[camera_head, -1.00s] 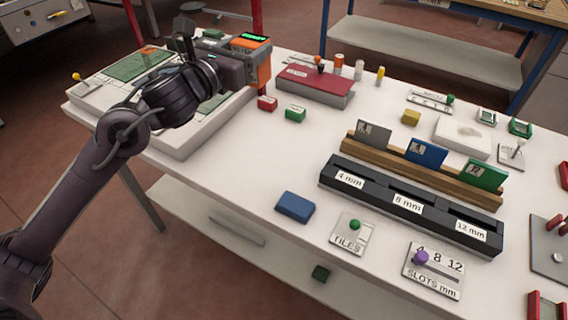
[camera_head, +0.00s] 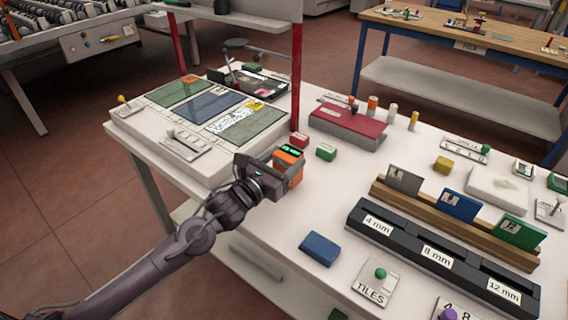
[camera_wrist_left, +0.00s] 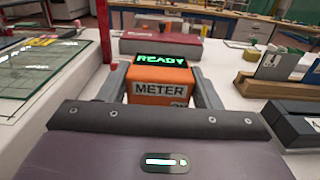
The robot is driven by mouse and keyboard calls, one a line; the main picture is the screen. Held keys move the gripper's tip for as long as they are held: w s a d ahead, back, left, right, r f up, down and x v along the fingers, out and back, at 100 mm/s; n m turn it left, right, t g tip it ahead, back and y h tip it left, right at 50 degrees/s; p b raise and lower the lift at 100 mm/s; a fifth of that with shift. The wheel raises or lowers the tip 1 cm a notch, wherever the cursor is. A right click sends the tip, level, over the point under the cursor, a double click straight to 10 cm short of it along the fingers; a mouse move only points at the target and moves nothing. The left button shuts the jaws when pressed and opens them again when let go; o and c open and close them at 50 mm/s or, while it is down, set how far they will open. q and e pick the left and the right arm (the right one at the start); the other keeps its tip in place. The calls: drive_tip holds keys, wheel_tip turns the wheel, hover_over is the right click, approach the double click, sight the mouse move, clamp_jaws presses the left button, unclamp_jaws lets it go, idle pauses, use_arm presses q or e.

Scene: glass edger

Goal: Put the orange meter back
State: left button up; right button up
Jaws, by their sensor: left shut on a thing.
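The orange meter (camera_head: 288,160) is a small orange box with a green lit display on top. In the left wrist view the meter (camera_wrist_left: 158,88) reads "READY" and carries a "METER" label. My left gripper (camera_head: 291,172) is shut on it, with one grey finger on each side. The meter is over the near left part of the white table (camera_head: 335,195); I cannot tell whether it touches the top. My right gripper is not in view.
A white panel with glass sheets (camera_head: 165,130) is to the left. Small red (camera_head: 299,139) and green (camera_head: 326,152) blocks and a dark red box (camera_head: 348,125) stand behind. A black slotted rack (camera_head: 440,250) is to the right, and a blue block (camera_head: 320,248) lies in front.

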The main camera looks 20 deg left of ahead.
use_arm(q)
drive_tip(key=shift+f, duration=0.7)
drive_tip(key=shift+f, duration=0.2)
drive_tip(key=o, duration=1.2)
drive_tip(key=shift+o, duration=0.2)
drive_tip(key=shift+r, duration=0.15)
